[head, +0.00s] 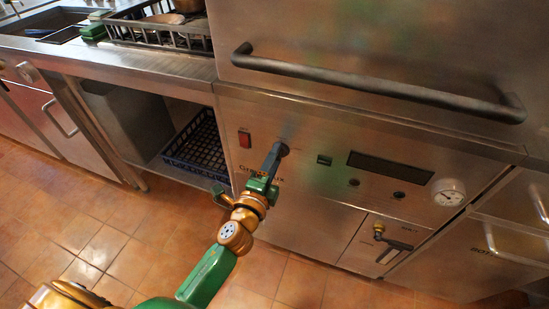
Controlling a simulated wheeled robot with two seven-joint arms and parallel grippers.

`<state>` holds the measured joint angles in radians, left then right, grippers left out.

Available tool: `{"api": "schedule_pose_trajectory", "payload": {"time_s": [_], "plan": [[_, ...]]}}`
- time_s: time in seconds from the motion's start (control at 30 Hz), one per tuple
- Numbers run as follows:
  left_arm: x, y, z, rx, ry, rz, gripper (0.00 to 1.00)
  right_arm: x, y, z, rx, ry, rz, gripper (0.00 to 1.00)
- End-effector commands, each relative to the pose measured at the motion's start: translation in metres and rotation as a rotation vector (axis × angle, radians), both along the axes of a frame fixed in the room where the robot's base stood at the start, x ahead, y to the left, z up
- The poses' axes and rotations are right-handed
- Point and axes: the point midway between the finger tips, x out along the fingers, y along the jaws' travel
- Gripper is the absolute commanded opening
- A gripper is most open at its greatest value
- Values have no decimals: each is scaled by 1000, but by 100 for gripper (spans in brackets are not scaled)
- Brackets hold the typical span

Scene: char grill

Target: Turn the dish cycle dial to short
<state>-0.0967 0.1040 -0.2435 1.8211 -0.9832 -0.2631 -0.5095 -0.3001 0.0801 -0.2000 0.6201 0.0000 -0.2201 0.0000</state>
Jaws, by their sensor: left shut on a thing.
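The dish cycle dial (281,149) is a dark knob on the steel front panel of the dishwasher (320,190). My left gripper (273,165) is at the dial and shut on it, with its fingers hiding most of the knob. The green and gold left arm reaches up to it from the bottom left. The markings around the dial are too small and too covered to read. My right gripper is not in view.
A red switch (244,139) is left of the dial, with a dark display (390,167), buttons and a round gauge (448,192) to the right. A long black handle (375,88) juts out above. Open tiled floor (130,235) lies below left.

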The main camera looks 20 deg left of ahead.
Motion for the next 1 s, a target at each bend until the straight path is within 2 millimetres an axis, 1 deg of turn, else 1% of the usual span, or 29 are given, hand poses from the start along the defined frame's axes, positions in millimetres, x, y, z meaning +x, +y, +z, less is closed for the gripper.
{"api": "schedule_pose_trajectory", "payload": {"time_s": [0.07,0.1,0.17,0.2,0.47,0.53,0.63,0.83,0.9,1.0], "plan": [[0,0,0,-2,0,0,0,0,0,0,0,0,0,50],[0,0,0,-2,0,0,50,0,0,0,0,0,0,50],[0,0,0,-2,0,0,67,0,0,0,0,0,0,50],[0,0,0,-1,0,0,77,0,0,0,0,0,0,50],[0,0,0,0,0,0,77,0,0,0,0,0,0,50],[-3,0,-1,0,1,0,77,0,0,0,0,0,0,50],[-17,0,-2,-1,2,0,77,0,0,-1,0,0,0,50],[-57,2,-3,-2,3,0,77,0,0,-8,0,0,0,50],[-65,2,-2,-1,1,0,77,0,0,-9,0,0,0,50],[-71,2,-1,-1,0,0,77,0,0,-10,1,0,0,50]]}}
